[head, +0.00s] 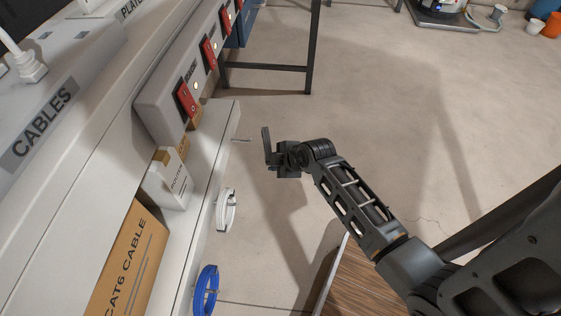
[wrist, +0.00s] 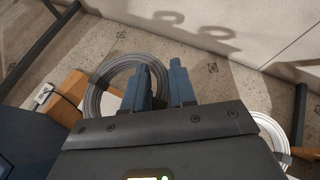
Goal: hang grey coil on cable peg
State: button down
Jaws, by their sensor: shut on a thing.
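My gripper (head: 268,160) is to the right of a bare metal peg (head: 241,140) on the bench front, apart from it. In the wrist view its two fingers (wrist: 167,88) are close together. I cannot make out the grey coil in the head view. Below the bare peg, a white coil (head: 232,214) hangs on the bench front, and a blue coil (head: 204,296) hangs lower down.
The bench ledge carries a router box (head: 168,180), a CAT6 cable box (head: 125,264) and a power strip with red switches (head: 187,100). A dark table frame (head: 312,50) stands beyond. A wooden top (head: 362,285) lies at lower right. Open floor surrounds the gripper.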

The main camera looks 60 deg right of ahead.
jog(key=w+a+f+b, duration=0.1)
jog(key=w+a+b, duration=0.1)
jog(key=w, duration=0.5)
jog(key=shift+w+a+f+b, duration=0.2)
jog(key=shift+a+f+b, duration=0.15)
jog(key=shift+a+f, duration=0.05)
dwell(0.6)
dwell(0.6)
jog(key=c, duration=0.8)
grip_release()
jog(key=shift+f, duration=0.1)
jog(key=shift+c, duration=0.2)
jog(key=p+v, duration=0.2)
jog(key=v, duration=0.5)
jog(key=shift+s+r, duration=0.2)
jog(key=shift+r, duration=0.1)
jog(key=shift+a, duration=0.1)
